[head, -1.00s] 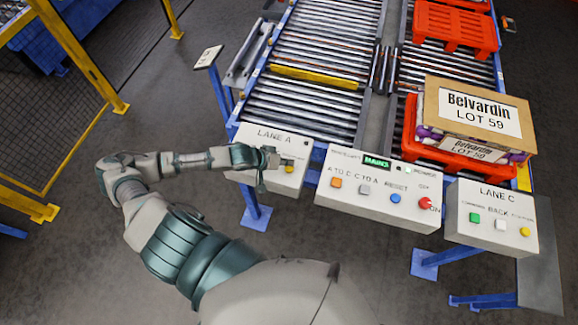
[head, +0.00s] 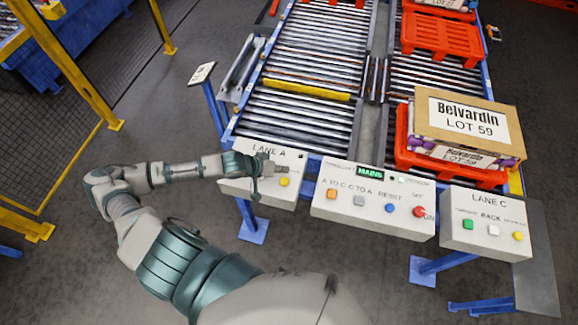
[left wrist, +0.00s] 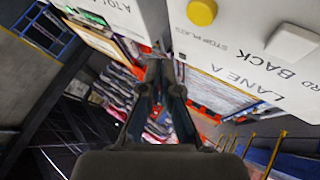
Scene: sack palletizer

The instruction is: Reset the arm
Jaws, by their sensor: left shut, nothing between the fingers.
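My left arm comes in from the left in the head view, and its gripper (head: 268,172) is over the LANE A control box (head: 262,150). The gripper is shut and empty, just left of the yellow button (head: 284,182). I cannot tell whether the fingers touch the box. My right gripper is not in view.
The middle control box (head: 372,204) and LANE C box (head: 487,222) stand to the right. Behind are roller conveyors (head: 305,75), a red pallet (head: 402,150) bearing a Belvardin LOT 59 box (head: 468,118), and another red pallet (head: 440,38).

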